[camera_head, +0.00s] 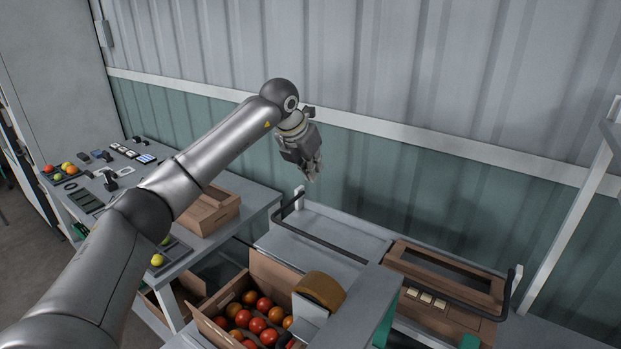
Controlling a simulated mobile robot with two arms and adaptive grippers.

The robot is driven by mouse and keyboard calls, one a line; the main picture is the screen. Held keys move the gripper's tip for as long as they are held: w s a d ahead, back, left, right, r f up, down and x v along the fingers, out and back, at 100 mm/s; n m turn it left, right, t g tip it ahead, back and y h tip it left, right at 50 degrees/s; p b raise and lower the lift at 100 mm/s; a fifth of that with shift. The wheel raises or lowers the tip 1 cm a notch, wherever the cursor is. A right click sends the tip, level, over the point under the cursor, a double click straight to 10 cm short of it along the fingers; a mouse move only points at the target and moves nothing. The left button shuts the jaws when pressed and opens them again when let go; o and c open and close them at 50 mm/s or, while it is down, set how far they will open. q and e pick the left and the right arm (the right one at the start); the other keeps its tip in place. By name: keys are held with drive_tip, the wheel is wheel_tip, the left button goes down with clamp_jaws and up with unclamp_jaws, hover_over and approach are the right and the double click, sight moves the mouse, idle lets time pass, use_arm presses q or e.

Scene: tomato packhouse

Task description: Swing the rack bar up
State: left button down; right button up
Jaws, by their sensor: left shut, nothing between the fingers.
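The rack bar (325,243) is a dark, thin, U-shaped bar, lowered over the grey rack top (318,262). Its left end meets a short pale post (299,198), and its right end reaches another pale post (516,275). It crosses above a brown crate on the right; its middle is partly hidden by a grey upright part. My left gripper (312,178) is shut and empty, pointing down in the air. In the picture it sits just above the left post, apart from the bar. My right gripper is not in view.
A brown crate (402,254) stands on the right of the rack. In front are a crate of tomatoes (210,322) and a brown roll (320,288). A side table (258,197) at left holds a box and small items. A ribbed wall stands behind.

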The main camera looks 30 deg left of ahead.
use_arm(q)
drive_tip(key=s+a+f+t+b, duration=0.1)
drive_tip(key=s+f+b, duration=0.2)
drive_tip(key=f, duration=0.3)
drive_tip(key=s+a+f+t+b, duration=0.2)
drive_tip(key=s+f+b, duration=0.1)
drive_tip(key=f+b, duration=0.2)
drive_tip(key=s+a+f+t+b, duration=0.2)
drive_tip(key=s+f+b, duration=0.1)
drive_tip(key=f, duration=0.6)
drive_tip(key=shift+s+h+b, duration=0.1)
drive_tip(key=shift+h+b, duration=0.3)
drive_tip(key=shift+s+a+t+b, duration=0.4)
drive_tip(key=shift+s+a+t, duration=0.05)
drive_tip(key=shift+s+t, duration=0.2)
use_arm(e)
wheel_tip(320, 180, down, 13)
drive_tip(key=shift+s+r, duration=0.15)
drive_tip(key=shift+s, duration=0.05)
use_arm(q)
drive_tip(key=shift+w, duration=0.15)
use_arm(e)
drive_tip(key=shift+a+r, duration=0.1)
